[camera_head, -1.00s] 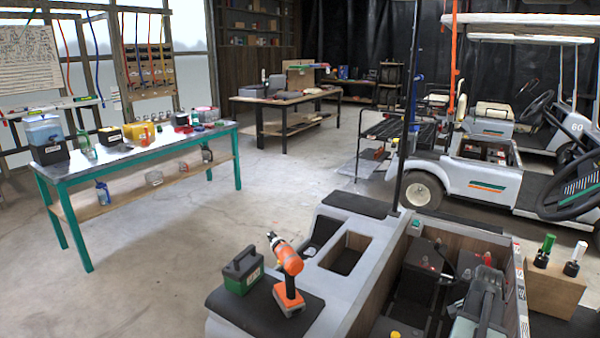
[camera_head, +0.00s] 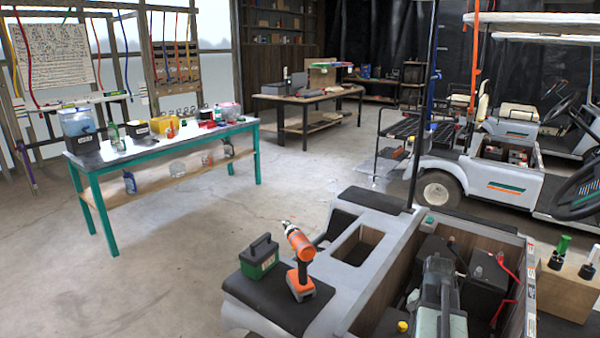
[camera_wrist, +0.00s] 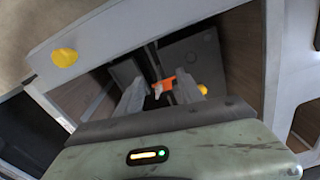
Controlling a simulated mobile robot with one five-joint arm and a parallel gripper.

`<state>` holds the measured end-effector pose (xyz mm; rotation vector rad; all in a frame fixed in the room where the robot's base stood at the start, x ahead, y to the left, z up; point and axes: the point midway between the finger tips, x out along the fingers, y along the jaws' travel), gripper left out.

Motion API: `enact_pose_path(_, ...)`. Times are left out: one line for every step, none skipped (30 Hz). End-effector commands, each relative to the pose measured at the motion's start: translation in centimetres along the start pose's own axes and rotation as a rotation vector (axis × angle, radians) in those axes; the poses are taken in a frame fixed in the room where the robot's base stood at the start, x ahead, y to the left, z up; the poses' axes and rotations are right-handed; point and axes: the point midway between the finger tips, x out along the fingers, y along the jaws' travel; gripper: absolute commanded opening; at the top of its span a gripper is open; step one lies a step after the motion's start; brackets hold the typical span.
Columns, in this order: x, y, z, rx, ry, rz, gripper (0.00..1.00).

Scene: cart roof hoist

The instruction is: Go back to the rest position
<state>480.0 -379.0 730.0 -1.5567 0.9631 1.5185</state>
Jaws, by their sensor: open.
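My gripper (camera_wrist: 160,92) is open in the wrist view, its two grey fingers apart over the open battery bay of the near cart. An orange piece (camera_wrist: 167,84) and a yellow cap (camera_wrist: 203,89) show near the fingertips; nothing is seen clamped. In the head view, my grey wrist (camera_head: 437,285) is over the battery bay at lower right, and the fingertips cannot be made out. Dark batteries (camera_head: 486,285) with red cables (camera_head: 508,264) lie in the bay to its right.
An orange drill (camera_head: 300,262) and a green-and-black box (camera_head: 260,257) stand on the black seat pad (camera_head: 262,298). A wooden block (camera_head: 566,289) holds two handled tools at right. A green-legged workbench (camera_head: 92,160) stands at left, with open floor (camera_head: 210,240) in front.

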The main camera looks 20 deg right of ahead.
Motion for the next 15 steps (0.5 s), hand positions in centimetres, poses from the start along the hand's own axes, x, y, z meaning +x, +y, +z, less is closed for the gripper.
enact_pose_path(0.0,-2.5,1.4,-0.071,0.002,-0.002,0.44)
enact_pose_path(0.0,-4.1,2.3,-0.119,0.004,-0.004,0.44)
enact_pose_path(0.0,-6.3,3.8,-0.189,0.006,-0.006,0.44)
enact_pose_path(-0.1,-8.1,5.0,-0.246,0.008,-0.008,0.44)
enact_pose_path(-0.1,-9.9,6.4,-0.31,0.011,-0.011,0.44)
enact_pose_path(-0.1,-12.4,8.4,-0.396,0.014,-0.014,0.44)
enact_pose_path(-0.1,-14.2,10.0,-0.46,0.017,-0.016,0.44)
enact_pose_path(-0.1,-15.7,11.6,-0.521,0.019,-0.019,0.44)
enact_pose_path(-0.2,-17.6,13.6,-0.598,0.022,-0.022,0.44)
enact_pose_path(-0.2,-18.9,15.1,-0.651,0.024,-0.024,0.44)
enact_pose_path(-0.2,-20.0,16.5,-0.701,0.025,-0.026,0.44)
enact_pose_path(-0.3,-21.4,18.3,-0.765,0.027,-0.028,0.44)
enact_pose_path(-0.3,-22.3,19.6,-0.809,0.029,-0.03,0.44)
enact_pose_path(-0.3,-23.1,20.9,-0.852,0.031,-0.032,0.44)
enact_pose_path(-0.3,-24.1,22.6,-0.906,0.033,-0.035,0.44)
